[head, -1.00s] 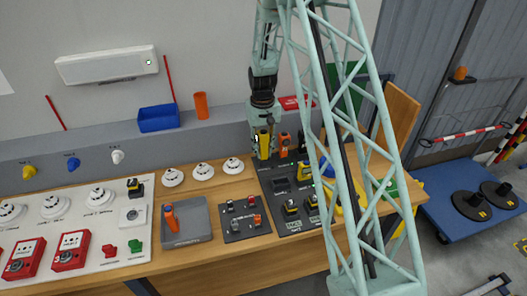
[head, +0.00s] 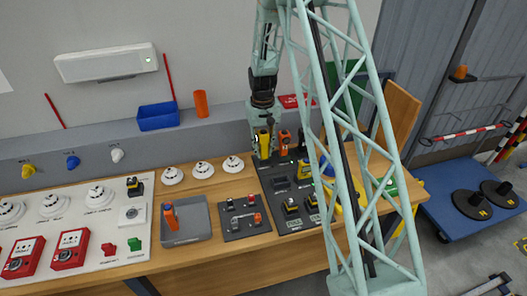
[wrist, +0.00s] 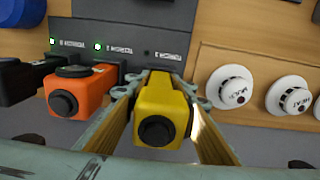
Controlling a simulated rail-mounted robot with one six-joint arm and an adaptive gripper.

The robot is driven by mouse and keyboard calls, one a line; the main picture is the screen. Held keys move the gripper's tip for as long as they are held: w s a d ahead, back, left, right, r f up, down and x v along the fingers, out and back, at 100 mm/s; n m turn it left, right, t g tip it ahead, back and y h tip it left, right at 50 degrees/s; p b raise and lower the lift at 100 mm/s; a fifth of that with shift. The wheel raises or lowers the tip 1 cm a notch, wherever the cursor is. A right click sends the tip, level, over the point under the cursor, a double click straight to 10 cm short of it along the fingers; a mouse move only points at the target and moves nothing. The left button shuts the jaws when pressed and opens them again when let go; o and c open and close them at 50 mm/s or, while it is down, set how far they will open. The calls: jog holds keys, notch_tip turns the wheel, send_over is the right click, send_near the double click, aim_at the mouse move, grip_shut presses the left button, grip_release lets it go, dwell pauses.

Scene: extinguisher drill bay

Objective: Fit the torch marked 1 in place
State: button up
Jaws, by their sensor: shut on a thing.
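A yellow torch (wrist: 160,112) with a black round end is held between the two jaws of my gripper (wrist: 163,125). It also shows upright below my wrist in the head view (head: 264,144), at the left of the back row of the dark board (head: 273,177). In the wrist view it is in front of a dark plate with small labels that I cannot read for certain. The lamp beside its label looks dark. I cannot tell whether the torch is seated; its base is hidden. My gripper is shut on it.
An orange torch (wrist: 78,95) and a black one (wrist: 20,80) stand close beside it, with green lamps lit by their labels. White detectors (wrist: 230,86) sit on the other side. A grey tray (head: 198,224) holds an orange item (head: 171,217).

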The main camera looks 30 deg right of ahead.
aim_at(263, 139)
jog(key=shift+f, duration=0.35)
dwell(0.6)
jog(key=o, duration=1.1)
jog(key=o, duration=0.3)
jog(key=shift+r, duration=0.15)
jog(key=shift+r+p, duration=1)
jog(key=shift+r, duration=2.35)
jog(key=shift+r, duration=0.1)
